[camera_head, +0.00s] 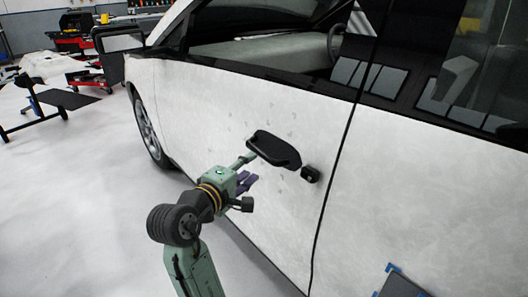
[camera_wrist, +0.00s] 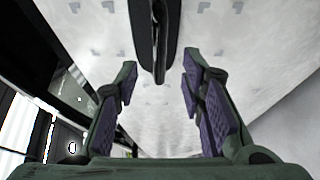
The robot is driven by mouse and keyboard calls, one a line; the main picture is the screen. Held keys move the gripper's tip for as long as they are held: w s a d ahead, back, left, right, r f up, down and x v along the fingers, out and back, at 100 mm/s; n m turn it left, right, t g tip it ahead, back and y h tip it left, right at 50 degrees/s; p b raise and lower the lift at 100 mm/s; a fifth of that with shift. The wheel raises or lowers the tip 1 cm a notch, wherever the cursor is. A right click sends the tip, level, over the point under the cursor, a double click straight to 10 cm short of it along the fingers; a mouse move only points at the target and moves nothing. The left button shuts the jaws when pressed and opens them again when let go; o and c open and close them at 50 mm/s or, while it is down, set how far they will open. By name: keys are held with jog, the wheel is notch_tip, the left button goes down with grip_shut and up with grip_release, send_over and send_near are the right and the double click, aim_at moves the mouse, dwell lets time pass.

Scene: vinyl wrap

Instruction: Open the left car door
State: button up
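The white car door (camera_head: 205,105) fills the middle of the head view, and its seam shows no clear gap. A black door handle (camera_head: 273,151) sits on it, with a small black piece (camera_head: 310,174) at its right. My gripper (camera_head: 249,170) is at the handle's lower left. In the wrist view my gripper (camera_wrist: 158,78) is open, with its purple-padded fingers spread apart. The handle (camera_wrist: 156,38) reaches from the top edge into the space between the fingers, and neither finger clearly touches it. The handle's far end is cut off in the wrist view.
The car's side mirror (camera_head: 118,38) sticks out at the upper left. The front wheel (camera_head: 147,127) is below it. A bench (camera_head: 68,99) and red tool equipment (camera_head: 76,42) stand farther left. The pale floor (camera_head: 75,190) left of my arm is clear.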

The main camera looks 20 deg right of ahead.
aim_at(262, 157)
jog(key=p+x, duration=0.1)
jog(key=x, duration=0.8)
jog(key=shift+w+r, duration=0.1)
jog(key=shift+w, duration=0.05)
grip_shut()
dwell(0.5)
